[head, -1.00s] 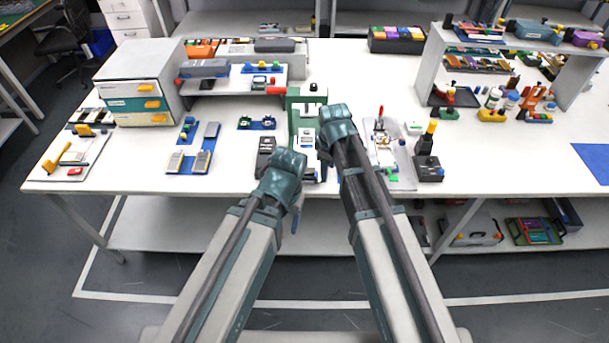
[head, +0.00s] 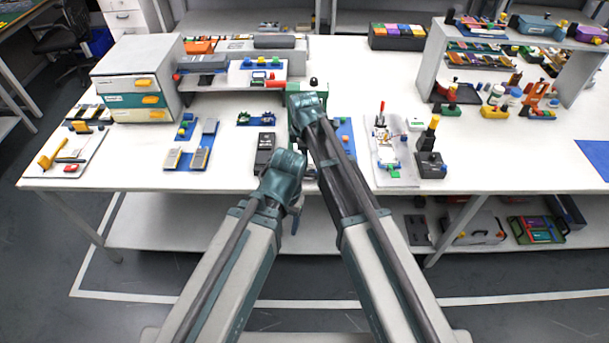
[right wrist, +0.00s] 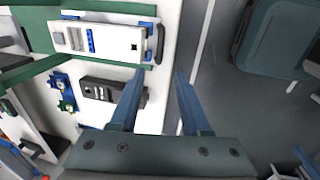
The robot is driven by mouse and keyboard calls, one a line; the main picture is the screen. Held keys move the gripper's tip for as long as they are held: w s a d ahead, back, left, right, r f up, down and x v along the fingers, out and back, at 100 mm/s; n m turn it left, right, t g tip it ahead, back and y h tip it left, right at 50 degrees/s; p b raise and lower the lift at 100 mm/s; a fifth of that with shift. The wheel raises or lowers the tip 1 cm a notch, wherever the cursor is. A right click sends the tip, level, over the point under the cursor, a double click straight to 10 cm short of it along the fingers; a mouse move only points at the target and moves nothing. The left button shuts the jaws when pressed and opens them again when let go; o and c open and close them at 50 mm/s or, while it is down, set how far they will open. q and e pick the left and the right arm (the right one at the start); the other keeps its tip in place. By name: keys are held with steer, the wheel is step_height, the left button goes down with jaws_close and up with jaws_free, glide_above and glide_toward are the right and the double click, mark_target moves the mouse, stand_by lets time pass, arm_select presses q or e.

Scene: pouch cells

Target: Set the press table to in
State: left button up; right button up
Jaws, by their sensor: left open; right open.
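The green press (head: 293,90) stands at the middle of the bench, mostly hidden in the head view by my right arm. In the right wrist view its pale table (right wrist: 110,38) lies between green parts, with blue pieces on it and a dark handle (right wrist: 160,43) at its right end. My right gripper (right wrist: 160,73) is open and empty, with its fingertips just below the handle in that view, apart from it. My left gripper (head: 297,208) is open and empty at the bench's front edge, low and left of the press.
A dark meter-like device (head: 265,148) lies left of the press; it also shows in the right wrist view (right wrist: 112,93). A white tray (head: 400,172) and a black device with a yellow top (head: 430,160) stand to the right. Drawers (head: 135,90) stand at the left.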

steer(key=f+b, duration=0.3)
steer(key=w+f+b, duration=0.1)
steer(key=f+b, duration=0.2)
steer(key=f, duration=0.1)
steer(key=w+f+b, duration=0.1)
steer(key=f+b, duration=0.2)
steer(key=f, duration=0.1)
steer(key=shift+b, duration=0.4)
steer(key=shift+r, duration=0.15)
jaws_close()
stand_by(0.7)
